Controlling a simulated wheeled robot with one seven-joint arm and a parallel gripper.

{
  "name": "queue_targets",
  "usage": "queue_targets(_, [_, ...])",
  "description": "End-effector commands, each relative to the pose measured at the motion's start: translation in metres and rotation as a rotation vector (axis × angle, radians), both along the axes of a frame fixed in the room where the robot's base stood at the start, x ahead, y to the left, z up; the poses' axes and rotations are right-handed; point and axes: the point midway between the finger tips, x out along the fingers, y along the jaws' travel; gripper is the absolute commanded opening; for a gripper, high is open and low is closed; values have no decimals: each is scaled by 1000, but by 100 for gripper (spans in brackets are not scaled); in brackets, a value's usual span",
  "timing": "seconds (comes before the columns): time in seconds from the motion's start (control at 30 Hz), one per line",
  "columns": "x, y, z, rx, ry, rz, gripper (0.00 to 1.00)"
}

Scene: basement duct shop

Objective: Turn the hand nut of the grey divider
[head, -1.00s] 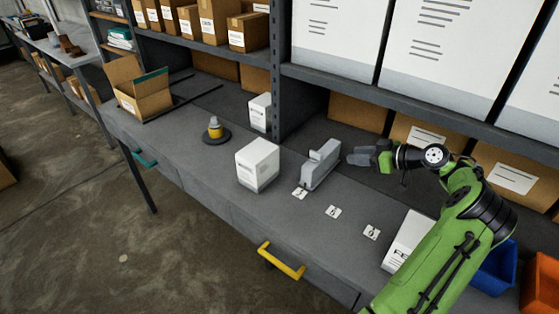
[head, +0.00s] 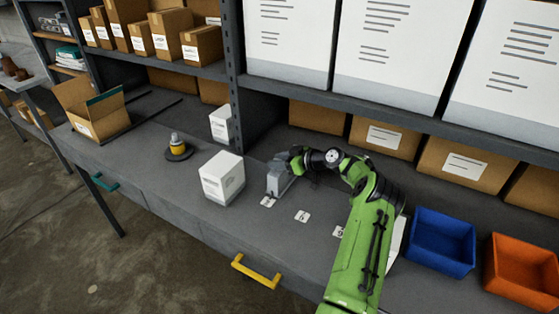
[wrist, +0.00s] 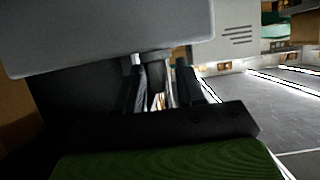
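The grey divider (head: 277,182) stands upright on the bench, right of a white box. In the wrist view its smooth grey body (wrist: 110,38) fills the upper left, close to the camera. A dark stubby part, seemingly the hand nut (wrist: 154,72), sticks out below it. My gripper (wrist: 158,82) has one finger on each side of this part, with bright gaps beside it, so it looks open around the nut. Contact cannot be made out. In the head view my gripper (head: 290,163) is at the divider's far right side, partly hidden by my wrist.
The white box (head: 222,177) stands close left of the divider. Small numbered cards (head: 302,216) lie in front. A yellow-and-grey object on a dark disc (head: 178,148) is farther left. Blue (head: 441,243) and orange (head: 521,268) bins stand right. A shelf (head: 370,100) overhangs the back.

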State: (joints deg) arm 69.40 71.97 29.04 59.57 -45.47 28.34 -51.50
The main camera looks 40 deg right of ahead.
Motion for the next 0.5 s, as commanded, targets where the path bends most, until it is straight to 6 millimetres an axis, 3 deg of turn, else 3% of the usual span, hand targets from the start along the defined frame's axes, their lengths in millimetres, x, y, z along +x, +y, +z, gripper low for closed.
queue_targets(0.17, [0, 0, 0, 0, 0, 0, 38])
queue_targets(0.43, [0, 0, 0, 0, 0, 0, 0])
queue_targets(0.5, [0, 0, 0, 0, 0, 0, 0])
